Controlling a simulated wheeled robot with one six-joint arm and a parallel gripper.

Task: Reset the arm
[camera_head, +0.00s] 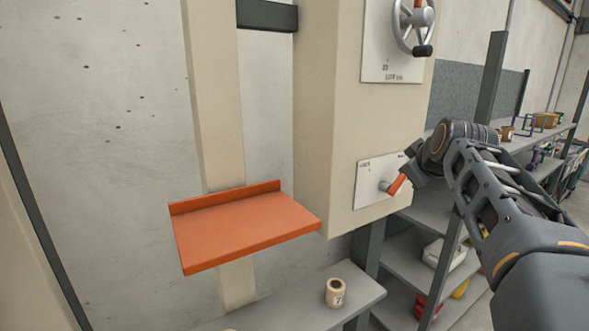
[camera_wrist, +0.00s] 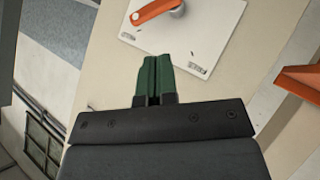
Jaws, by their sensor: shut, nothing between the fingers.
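My gripper (camera_wrist: 154,82) shows in the wrist view with its two green fingers together and nothing between them. In the head view my arm reaches in from the right, and its end is beside the orange lever (camera_head: 397,185) on a white plate (camera_head: 368,186). The orange lever also shows in the wrist view (camera_wrist: 155,10), beyond the fingertips and apart from them. The white plate (camera_wrist: 200,40) is mounted on the beige machine housing (camera_head: 335,130). In the head view the fingertips are hidden or too small to make out.
A handwheel (camera_head: 412,25) is on an upper plate of the housing. An orange shelf (camera_head: 245,228) sticks out at the left. A spool (camera_head: 336,292) stands on a low grey ledge (camera_head: 300,312). Grey shelving with boxes stands behind my arm at the right.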

